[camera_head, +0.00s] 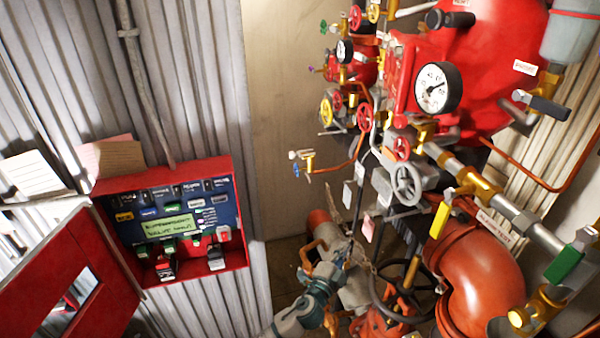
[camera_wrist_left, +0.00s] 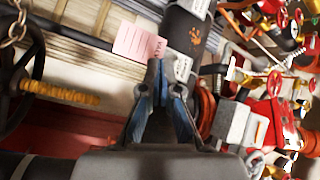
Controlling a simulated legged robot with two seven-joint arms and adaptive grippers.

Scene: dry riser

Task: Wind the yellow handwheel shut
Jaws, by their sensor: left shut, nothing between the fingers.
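A yellow handwheel (camera_head: 326,112) is on the valve cluster right of centre in the head view. A second, smaller yellow wheel (camera_head: 373,13) shows higher up. I cannot tell which of the two the task means. My left gripper (camera_head: 349,258) is low in the middle of the head view, well below both wheels and partly lost among pipes. In the left wrist view its two blue-grey fingers (camera_wrist_left: 160,84) are shut together with nothing between them. A pink tag (camera_wrist_left: 140,42) appears close to the fingertips; it also hangs in the head view (camera_head: 368,229). My right gripper is not in view.
A grey handwheel (camera_head: 407,183), red wheels (camera_head: 364,116) and a pressure gauge (camera_head: 437,88) crowd the right side. A black handwheel (camera_wrist_left: 18,72) with a brass-coloured stem is at left in the wrist view. An open red cabinet (camera_head: 170,225) is on the left wall.

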